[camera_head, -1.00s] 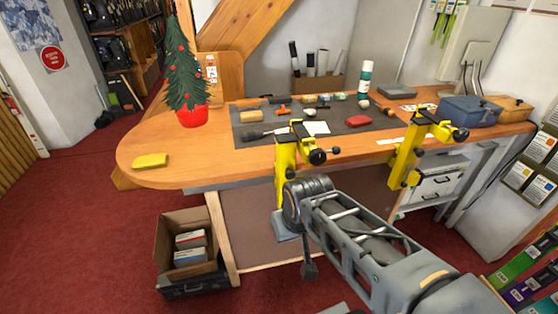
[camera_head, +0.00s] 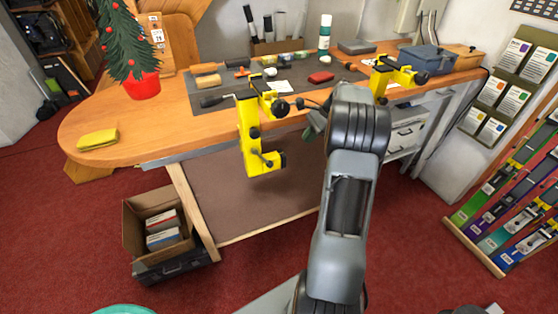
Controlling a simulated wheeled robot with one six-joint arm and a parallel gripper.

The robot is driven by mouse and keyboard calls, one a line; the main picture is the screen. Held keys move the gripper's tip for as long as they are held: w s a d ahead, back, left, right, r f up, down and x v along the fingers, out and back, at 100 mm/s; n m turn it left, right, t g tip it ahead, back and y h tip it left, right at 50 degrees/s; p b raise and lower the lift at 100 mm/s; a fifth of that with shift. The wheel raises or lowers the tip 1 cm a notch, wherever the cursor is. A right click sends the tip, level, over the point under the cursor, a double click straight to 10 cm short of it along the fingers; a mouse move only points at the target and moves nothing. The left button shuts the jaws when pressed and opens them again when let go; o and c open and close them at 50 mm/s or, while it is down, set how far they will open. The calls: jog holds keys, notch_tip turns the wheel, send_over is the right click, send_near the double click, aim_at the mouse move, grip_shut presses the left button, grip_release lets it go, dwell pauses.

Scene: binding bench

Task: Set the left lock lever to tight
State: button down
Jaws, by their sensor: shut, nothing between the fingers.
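The left yellow clamp (camera_head: 249,140) grips the bench's front edge, left of my arm. Its black lever and knob (camera_head: 279,108) stick out to the right near the top, and a dark screw end (camera_head: 270,160) shows lower down. The lever's exact setting is too small to tell. The right yellow clamp (camera_head: 383,80) stands on the same edge, right of my arm. My gripper (camera_head: 310,131) is mostly hidden behind my wrist. The part that shows is just right of the left clamp, near its lever. It is shut and empty; I cannot tell whether it touches the lever.
The wooden bench (camera_head: 95,130) holds a dark mat with tools, a small potted tree (camera_head: 142,85), a yellow sponge (camera_head: 97,139) and a blue box (camera_head: 427,58). A colourful rack (camera_head: 510,215) is at right.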

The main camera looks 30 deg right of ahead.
jog(key=r+m, duration=0.1)
jog(key=r, duration=0.1)
jog(key=m, duration=0.1)
send_near(275, 163)
notch_tip(275, 163, down, 2)
jog(key=s+a, duration=0.1)
jog(key=s, duration=0.1)
jog(key=a, duration=0.1)
jog(key=w+a+f, duration=0.1)
jog(key=a, duration=0.1)
jog(key=shift+w+f+b, duration=0.1)
jog(key=shift+f+b, duration=0.15)
jog(key=shift+b, duration=0.1)
jog(key=shift+w+a+f, duration=0.2)
jog(key=shift+a+f, duration=0.05)
jog(key=shift+a, duration=0.25)
jog(key=shift+a+f+y, duration=0.25)
jog(key=shift+f+y, duration=0.15)
jog(key=shift+y, duration=0.4)
jog(key=shift+w+a+f+p, duration=0.1)
jog(key=shift+a+f+p, duration=0.25)
jog(key=shift+a+f, duration=0.1)
jog(key=shift+d, duration=0.1)
